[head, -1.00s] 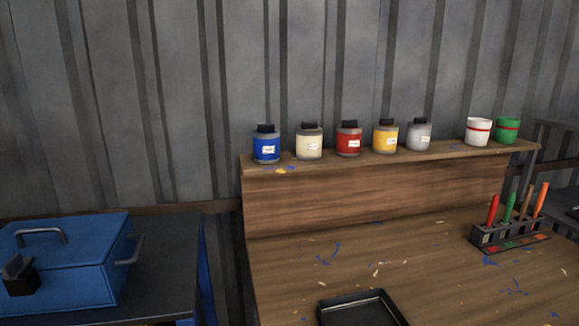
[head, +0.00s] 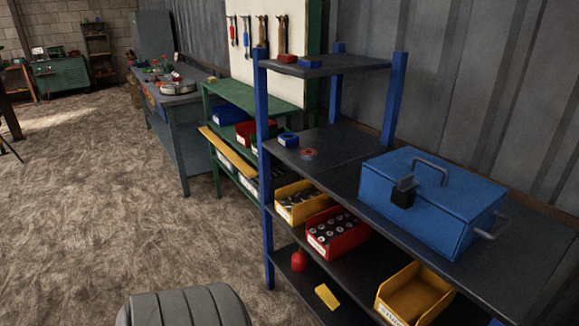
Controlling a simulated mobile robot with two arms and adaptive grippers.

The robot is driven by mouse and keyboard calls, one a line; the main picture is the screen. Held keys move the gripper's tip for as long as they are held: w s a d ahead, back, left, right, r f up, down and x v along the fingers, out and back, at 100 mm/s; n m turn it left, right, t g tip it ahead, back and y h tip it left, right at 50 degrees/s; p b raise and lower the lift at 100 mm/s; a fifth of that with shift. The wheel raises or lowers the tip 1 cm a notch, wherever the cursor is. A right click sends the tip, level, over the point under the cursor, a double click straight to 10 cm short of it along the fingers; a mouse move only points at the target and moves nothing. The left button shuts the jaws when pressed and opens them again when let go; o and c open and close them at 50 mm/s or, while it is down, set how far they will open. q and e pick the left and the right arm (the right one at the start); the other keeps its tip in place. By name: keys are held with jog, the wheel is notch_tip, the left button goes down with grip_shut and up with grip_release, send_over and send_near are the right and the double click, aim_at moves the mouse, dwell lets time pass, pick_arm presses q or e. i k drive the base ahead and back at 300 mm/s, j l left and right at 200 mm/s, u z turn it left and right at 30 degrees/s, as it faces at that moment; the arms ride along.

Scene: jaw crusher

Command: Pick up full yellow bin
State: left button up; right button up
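A yellow bin (head: 291,216) holding dark metal pieces sits on the middle shelf of the blue-post rack (head: 265,165). It stands left of a red bin (head: 337,247) filled with round metal parts. A second yellow bin (head: 418,290), nearer and at the lower right, looks empty; its lower edge is close to the picture's bottom. Neither gripper is in view.
A blue toolbox (head: 430,200) stands on the rack's upper shelf. A green shelf (head: 240,95) and a grey workbench (head: 172,100) stand beyond. The floor at left is open.

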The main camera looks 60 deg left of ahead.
aim_at(297, 201)
jog(key=u, duration=1.8)
jog(key=i+j+z, duration=0.15)
jog(key=z, duration=0.3)
jog(key=j+z, duration=0.3)
jog(key=z, duration=0.2)
jog(key=i+j+z, duration=0.15)
jog(key=j+z, duration=0.2)
jog(key=j, duration=0.95)
jog(key=j+z, duration=0.35)
jog(key=j, duration=0.95)
